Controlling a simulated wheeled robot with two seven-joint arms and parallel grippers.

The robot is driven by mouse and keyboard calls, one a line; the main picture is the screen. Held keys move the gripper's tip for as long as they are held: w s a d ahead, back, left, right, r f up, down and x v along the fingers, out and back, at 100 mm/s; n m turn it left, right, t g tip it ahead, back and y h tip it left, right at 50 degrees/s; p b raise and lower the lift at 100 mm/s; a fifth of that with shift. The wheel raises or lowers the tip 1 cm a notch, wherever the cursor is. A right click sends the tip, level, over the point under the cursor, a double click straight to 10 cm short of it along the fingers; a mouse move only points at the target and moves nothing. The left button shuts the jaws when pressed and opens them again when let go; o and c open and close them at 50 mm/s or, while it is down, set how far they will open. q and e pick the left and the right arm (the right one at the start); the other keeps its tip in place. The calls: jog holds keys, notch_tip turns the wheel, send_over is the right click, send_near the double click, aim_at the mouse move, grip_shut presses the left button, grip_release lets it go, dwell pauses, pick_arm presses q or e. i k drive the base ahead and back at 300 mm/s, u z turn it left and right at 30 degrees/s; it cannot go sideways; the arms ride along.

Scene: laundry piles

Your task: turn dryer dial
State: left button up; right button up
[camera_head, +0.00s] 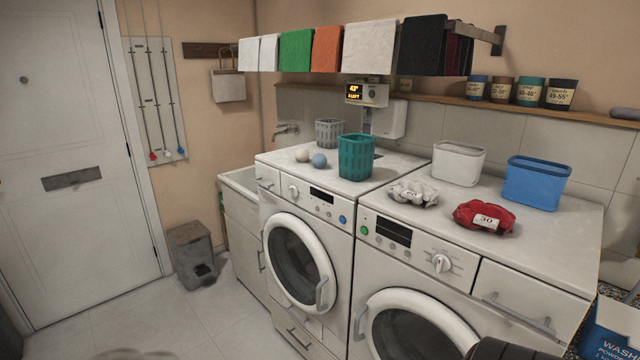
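Two white front-loading machines stand side by side; I cannot tell from labels which is the dryer. The left machine (270,225) has a white dial (293,191), a dark display and a blue button (343,219). The right machine (400,275) has a white dial (441,262) with a silver-grey look, a dark display and a green button (363,229). Both round doors appear shut. Neither gripper can be made out. A dark rounded part at the bottom right edge, in front of the right machine, may be part of my arm.
On the machine tops are a teal basket (356,157), a grey basket (328,133), two balls, grey and red cloth bundles (484,216), a white bin (458,162) and a blue bin (536,182). Folded cloths hang above. Floor at left is mostly clear beside a grey bin (192,254).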

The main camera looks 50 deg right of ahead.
aim_at(293, 192)
jog(key=z, duration=0.95)
jog(key=i, duration=1.1)
jog(key=z, duration=1.45)
jog(key=i, duration=0.25)
jog(key=z, duration=0.15)
